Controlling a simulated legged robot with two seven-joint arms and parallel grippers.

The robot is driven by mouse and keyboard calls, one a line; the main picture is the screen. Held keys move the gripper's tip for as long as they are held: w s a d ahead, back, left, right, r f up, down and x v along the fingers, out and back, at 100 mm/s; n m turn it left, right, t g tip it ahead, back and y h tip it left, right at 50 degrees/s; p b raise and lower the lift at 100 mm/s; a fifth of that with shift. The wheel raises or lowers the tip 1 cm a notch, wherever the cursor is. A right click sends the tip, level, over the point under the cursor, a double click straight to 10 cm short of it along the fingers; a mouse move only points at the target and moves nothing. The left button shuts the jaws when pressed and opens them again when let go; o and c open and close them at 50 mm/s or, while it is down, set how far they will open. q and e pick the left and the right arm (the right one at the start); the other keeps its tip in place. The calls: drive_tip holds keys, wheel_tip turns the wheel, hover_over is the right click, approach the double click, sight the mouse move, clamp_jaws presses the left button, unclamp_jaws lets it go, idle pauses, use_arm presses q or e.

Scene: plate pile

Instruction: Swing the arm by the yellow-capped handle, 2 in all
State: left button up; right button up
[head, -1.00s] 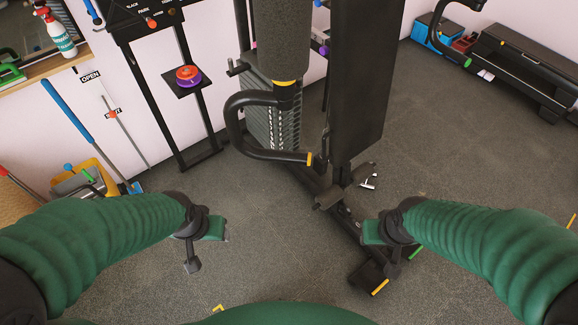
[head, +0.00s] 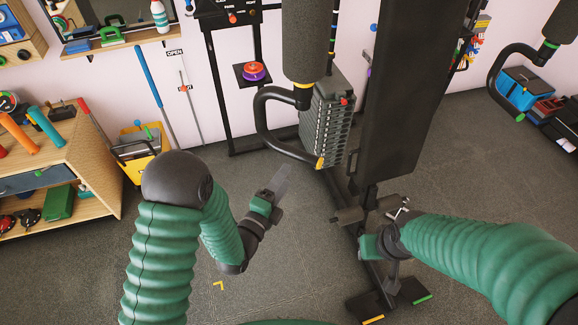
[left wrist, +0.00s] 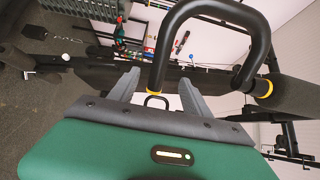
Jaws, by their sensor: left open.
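The yellow-capped handle (head: 268,125) is a bent black bar hanging from a padded swing arm (head: 309,40). Its yellow cap (head: 320,162) is at the lower end. My left gripper (head: 281,180) is open and empty, below and left of the cap, and apart from it in the head view. In the left wrist view, the handle (left wrist: 205,8) curves down in front of the gripper (left wrist: 158,88), and its yellow end (left wrist: 153,92) shows between the two spread fingers. My right gripper (head: 374,248) hangs near the machine's base; its fingers are unclear.
A weight stack (head: 328,118) stands behind the handle, and a dark upright pad (head: 400,90) is to its right. Another bent handle (head: 497,75) with a green cap is at far right. A wooden shelf unit (head: 95,165) stands left. Floor around my left gripper is clear.

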sight(298, 160)
use_arm(q)
drive_tip(key=w+d, duration=0.2)
drive_tip(key=w, duration=0.1)
drive_tip(key=shift+d+f, duration=0.1)
drive_tip(key=shift+d, duration=0.3)
drive_tip(key=x, duration=0.3)
drive_tip(key=a+b+x, duration=0.1)
drive_tip(key=x, duration=0.2)
drive_tip(key=shift+w, duration=0.2)
drive_tip(key=shift+w+d+b, duration=0.3)
drive_tip(key=shift+d, duration=0.15)
drive_tip(key=shift+a, duration=0.55)
drive_tip(key=shift+s+d, duration=0.1)
drive_tip(key=shift+d, duration=0.4)
drive_tip(key=c, duration=0.4)
drive_tip(key=shift+a, duration=0.2)
clamp_jaws()
use_arm(e)
drive_tip(key=shift+w+d+f, duration=0.1)
drive_tip(key=shift+d+f, duration=0.15)
drive_tip(key=shift+f, duration=0.3)
drive_tip(key=shift+d+f, duration=0.2)
drive_tip(key=shift+f, duration=0.35)
use_arm(q)
drive_tip(key=shift+a, duration=0.1)
use_arm(e)
drive_tip(key=shift+d, duration=0.1)
